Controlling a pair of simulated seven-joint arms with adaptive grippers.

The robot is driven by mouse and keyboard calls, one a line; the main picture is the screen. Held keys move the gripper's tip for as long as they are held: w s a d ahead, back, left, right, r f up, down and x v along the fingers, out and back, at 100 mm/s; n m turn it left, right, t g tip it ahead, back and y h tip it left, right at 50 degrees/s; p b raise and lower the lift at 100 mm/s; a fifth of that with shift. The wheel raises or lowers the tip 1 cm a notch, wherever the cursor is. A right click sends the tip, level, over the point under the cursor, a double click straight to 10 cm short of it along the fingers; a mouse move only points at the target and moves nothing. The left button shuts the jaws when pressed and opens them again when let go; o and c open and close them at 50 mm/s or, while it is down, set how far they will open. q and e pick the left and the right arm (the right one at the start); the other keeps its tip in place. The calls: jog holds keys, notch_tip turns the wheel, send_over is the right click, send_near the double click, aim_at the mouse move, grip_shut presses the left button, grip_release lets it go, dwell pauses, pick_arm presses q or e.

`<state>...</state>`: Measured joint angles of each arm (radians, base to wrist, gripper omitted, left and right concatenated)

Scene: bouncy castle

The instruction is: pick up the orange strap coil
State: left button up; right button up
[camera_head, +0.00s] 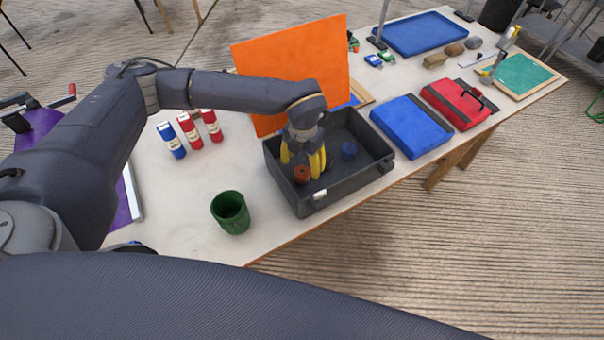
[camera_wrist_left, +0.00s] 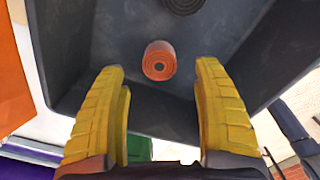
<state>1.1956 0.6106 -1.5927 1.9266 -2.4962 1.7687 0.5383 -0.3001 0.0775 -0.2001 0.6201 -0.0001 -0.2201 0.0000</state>
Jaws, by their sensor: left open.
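The orange strap coil (camera_head: 301,174) sits inside a dark grey open box (camera_head: 318,203) on the table, near its left front corner. In the left wrist view the coil (camera_wrist_left: 159,61) is a small rolled cylinder, seen partly end-on, ahead of the fingertips and roughly centred between them. My left gripper (camera_head: 317,170) reaches down into the box with its yellow fingers beside the coil. In the wrist view its fingers (camera_wrist_left: 160,70) are spread apart with nothing between the pads. My right gripper is in neither view.
A dark blue coil (camera_head: 349,150) lies in the same box. An orange panel (camera_head: 290,70) stands behind the box. A green cup (camera_head: 231,212) stands to the left, several small cans (camera_head: 190,130) behind it. A blue case (camera_head: 411,126) is to the right.

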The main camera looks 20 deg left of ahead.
aim_at(302, 171)
pick_arm(q)
jog(key=shift+f, duration=2.5)
jog(key=shift+c, duration=0.3)
jog(key=c, duration=1.4)
